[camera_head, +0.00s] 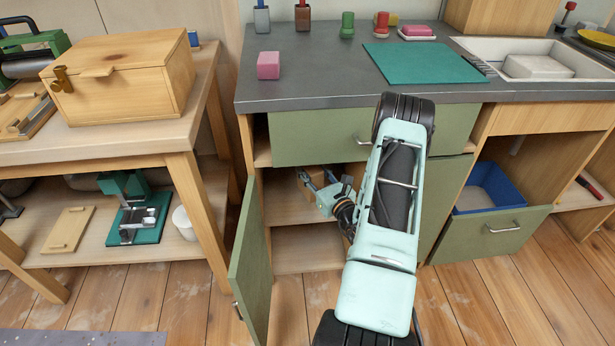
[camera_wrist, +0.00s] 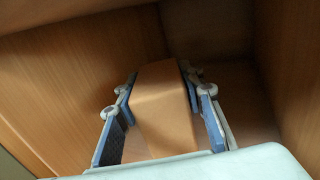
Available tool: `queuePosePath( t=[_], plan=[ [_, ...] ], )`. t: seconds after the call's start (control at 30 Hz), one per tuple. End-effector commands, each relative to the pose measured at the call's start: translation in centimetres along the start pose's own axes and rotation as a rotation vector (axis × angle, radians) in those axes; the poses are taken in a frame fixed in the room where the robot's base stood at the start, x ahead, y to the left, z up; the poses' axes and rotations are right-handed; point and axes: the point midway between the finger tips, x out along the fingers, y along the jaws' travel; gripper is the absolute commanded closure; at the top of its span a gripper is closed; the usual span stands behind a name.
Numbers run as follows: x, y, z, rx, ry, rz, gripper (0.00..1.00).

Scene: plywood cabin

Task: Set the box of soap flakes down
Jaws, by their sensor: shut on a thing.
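The box of soap flakes (camera_wrist: 163,112) is a plain orange-brown block between the two fingers of my gripper (camera_wrist: 160,95) in the wrist view. My gripper is shut on it, with one finger on each side. In the head view my gripper (camera_head: 326,188) reaches into the open cupboard under the grey counter, and only a small brown part of the box (camera_head: 304,181) shows. The box is inside the cupboard, close to its wooden walls. I cannot tell whether its underside touches the shelf (camera_head: 290,208).
The green cupboard door (camera_head: 252,262) stands open to the left of my arm. A closed green drawer front (camera_head: 320,137) is above the opening. An open drawer with a blue bin (camera_head: 490,190) is at the right. A wooden workbench (camera_head: 130,130) stands at the left.

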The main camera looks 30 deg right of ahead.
Motion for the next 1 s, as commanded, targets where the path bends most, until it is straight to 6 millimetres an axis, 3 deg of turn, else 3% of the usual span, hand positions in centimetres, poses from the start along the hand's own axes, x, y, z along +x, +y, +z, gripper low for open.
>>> queuePosePath(
  t=[0.2,0.4,0.8,0.83,1.0],
  plan=[
    [1.9,0.1,0.1,-0.002,-0.005,0.003,0.96],
    [1.8,0.1,-3.4,0.001,-0.003,0.002,0.96],
    [1.8,0.0,-3.6,0.0,-0.003,0.0,0.96],
    [1.8,0.0,-3.7,0.0,-0.002,0.0,0.63],
    [1.8,0.0,-3.7,0.0,-0.001,0.0,0.47]
  ],
)
